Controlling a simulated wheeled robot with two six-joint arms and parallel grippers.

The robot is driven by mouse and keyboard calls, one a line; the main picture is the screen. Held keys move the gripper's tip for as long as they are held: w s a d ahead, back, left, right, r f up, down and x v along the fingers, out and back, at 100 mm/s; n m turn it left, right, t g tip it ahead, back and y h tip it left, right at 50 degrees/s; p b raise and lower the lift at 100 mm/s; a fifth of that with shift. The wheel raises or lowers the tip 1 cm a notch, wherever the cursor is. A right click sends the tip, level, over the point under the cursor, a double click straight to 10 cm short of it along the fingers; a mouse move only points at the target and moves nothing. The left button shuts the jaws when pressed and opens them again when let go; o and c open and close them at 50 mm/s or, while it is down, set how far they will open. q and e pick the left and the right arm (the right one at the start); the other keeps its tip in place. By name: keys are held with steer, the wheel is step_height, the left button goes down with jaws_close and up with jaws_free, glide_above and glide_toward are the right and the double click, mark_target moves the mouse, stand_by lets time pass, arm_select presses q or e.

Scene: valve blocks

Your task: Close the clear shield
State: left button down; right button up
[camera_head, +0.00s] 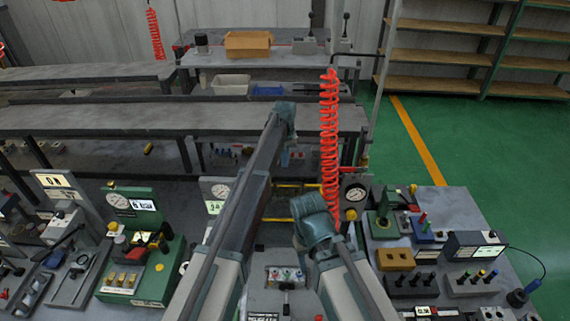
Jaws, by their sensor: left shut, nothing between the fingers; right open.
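I cannot make out the clear shield for certain. A yellow-edged frame (284,219) shows partly between my two arms, and I cannot tell whether it belongs to the shield. Below it, a grey block with small coloured valves (286,275) stands at the bottom centre, partly covered by my arms. My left arm reaches up the middle to a teal joint, and my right arm ends lower in another teal joint. No fingers of either gripper show; they are hidden behind the arms or out of view.
A green gauge panel (140,248) stands on the left. A grey bench (470,218) with several blocks is on the right. A red coiled hose (329,140) hangs just right of centre. Long grey tables (90,118) cross behind. The green floor (480,130) at right is clear.

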arm_select(q)
steer(key=b, duration=0.8)
glide_above(285, 187)
steer(key=f, duration=0.8)
steer(key=shift+w+f, duration=0.25)
steer(key=shift+s+r, duration=0.15)
steer(key=shift+s, duration=0.05)
